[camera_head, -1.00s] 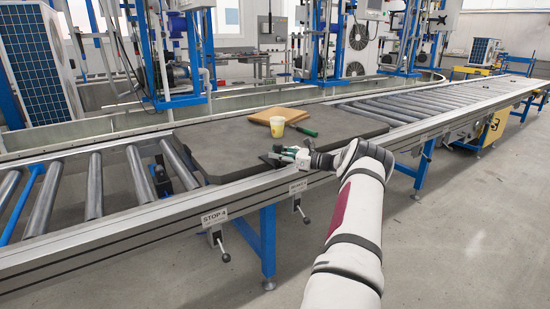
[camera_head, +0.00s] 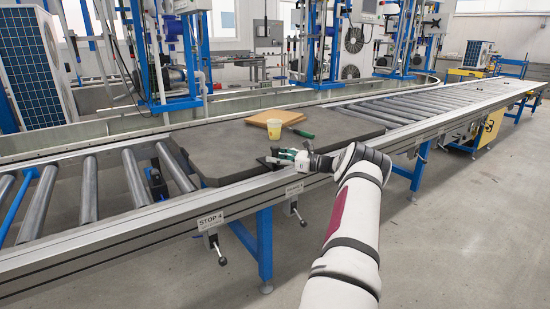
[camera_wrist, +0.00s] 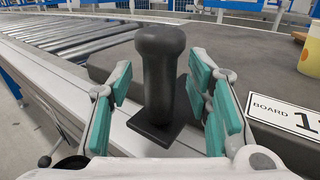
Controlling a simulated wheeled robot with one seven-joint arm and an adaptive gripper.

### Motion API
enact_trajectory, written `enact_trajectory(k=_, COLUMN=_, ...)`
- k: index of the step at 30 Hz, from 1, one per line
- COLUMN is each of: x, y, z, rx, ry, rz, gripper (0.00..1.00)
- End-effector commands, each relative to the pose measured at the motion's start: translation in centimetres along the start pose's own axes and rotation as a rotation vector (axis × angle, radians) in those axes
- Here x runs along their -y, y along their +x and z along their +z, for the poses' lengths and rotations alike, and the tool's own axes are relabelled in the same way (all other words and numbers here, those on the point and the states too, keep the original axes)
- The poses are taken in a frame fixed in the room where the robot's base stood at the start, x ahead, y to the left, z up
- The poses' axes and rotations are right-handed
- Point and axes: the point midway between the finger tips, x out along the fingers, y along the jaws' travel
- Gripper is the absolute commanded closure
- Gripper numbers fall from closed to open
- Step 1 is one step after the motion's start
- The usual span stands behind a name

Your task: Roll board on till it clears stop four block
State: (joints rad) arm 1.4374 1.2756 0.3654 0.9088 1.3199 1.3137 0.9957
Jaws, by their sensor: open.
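The dark grey board (camera_head: 225,150) lies flat on the roller conveyor. A black upright handle with a square foot (camera_wrist: 161,80) stands at the board's near edge. My gripper (camera_head: 284,157) is open, its teal-padded fingers (camera_wrist: 165,95) on either side of the handle with visible gaps. The stop four block (camera_head: 156,184) appears as a small dark piece among the rollers, just left of the board's left edge. The STOP 4 label (camera_head: 211,220) is on the near rail, with a lever (camera_head: 219,248) below.
Bare rollers (camera_head: 88,190) extend left, and more (camera_head: 425,100) extend right. Another labelled lever (camera_head: 297,212) hangs from the rail. Pump rigs stand behind.

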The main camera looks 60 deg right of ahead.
Motion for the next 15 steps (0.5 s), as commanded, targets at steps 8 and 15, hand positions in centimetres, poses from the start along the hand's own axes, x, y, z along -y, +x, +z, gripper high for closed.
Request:
enact_trajectory(k=8, x=0.1, y=-5.2, z=0.0, rx=-0.001, ry=0.001, rz=-0.004, gripper=0.55)
enact_trajectory(k=15, x=0.1, y=-9.5, z=0.0, rx=-0.001, ry=0.0, rz=-0.003, gripper=0.55)
